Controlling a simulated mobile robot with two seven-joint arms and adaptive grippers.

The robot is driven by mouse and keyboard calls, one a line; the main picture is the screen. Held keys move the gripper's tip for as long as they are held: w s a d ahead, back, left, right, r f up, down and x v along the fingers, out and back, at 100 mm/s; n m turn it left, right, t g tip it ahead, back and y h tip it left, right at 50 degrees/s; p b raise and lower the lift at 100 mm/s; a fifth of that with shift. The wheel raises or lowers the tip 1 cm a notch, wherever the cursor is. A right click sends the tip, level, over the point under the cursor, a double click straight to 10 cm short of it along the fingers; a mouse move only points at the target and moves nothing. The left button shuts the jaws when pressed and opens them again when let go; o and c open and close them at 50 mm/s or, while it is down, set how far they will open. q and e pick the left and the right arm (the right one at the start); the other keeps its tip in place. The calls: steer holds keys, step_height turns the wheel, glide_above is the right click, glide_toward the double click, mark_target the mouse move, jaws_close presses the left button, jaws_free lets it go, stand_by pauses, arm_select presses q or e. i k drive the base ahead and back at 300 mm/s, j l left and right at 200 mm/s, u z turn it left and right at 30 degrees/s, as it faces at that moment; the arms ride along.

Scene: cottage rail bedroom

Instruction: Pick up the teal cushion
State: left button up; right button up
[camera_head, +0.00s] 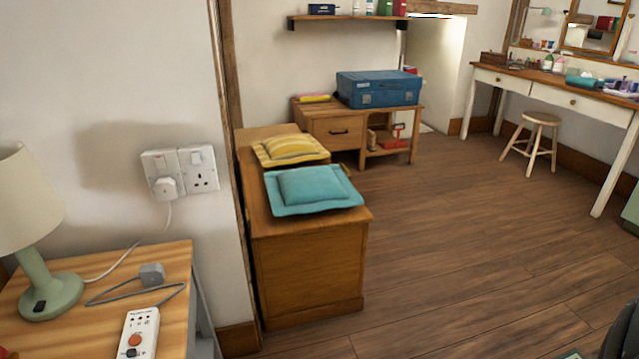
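The teal cushion (314,188) lies flat on the near end of a low wooden chest (309,273). It is square with a raised middle and a flat border. A yellow striped cushion (291,148) lies just behind it on the same chest, close to its far edge. Nothing covers the top of the teal cushion. Neither of my grippers can be made out in the head view.
A bedside table (60,335) with a green lamp (40,275), cable and white remote stands at near left. A blue case (379,88) sits on a desk behind the chest. A stool (533,140) stands farther right. The wooden floor (460,240) right of the chest is clear.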

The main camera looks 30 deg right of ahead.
mark_target(314, 189)
steer(key=i+l, duration=0.1)
steer(key=l, duration=1.05)
steer(key=i+l+u, duration=0.1)
steer(key=l, duration=1.05)
steer(key=i+l, duration=0.15)
steer(key=l, duration=1)
